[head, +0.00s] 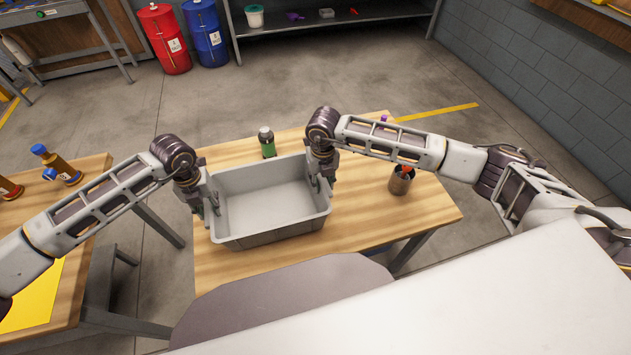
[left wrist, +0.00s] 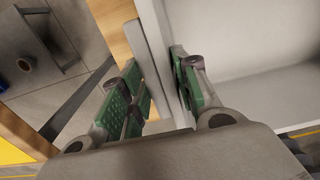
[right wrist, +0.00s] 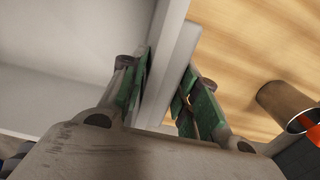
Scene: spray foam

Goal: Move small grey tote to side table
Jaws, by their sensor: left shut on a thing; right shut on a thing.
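The small grey tote (head: 270,238) is an open, empty rectangular bin over the wooden table in the middle of the head view. I cannot tell whether its base touches the table. My left gripper (head: 207,203) is shut on its left wall; the rim (left wrist: 160,60) runs between the green finger pads in the left wrist view. My right gripper (head: 322,183) is shut on its right wall; in the right wrist view the rim (right wrist: 172,65) lies between the pads. The wooden table (head: 400,225) extends to the right of the tote.
A gap separates the tables.

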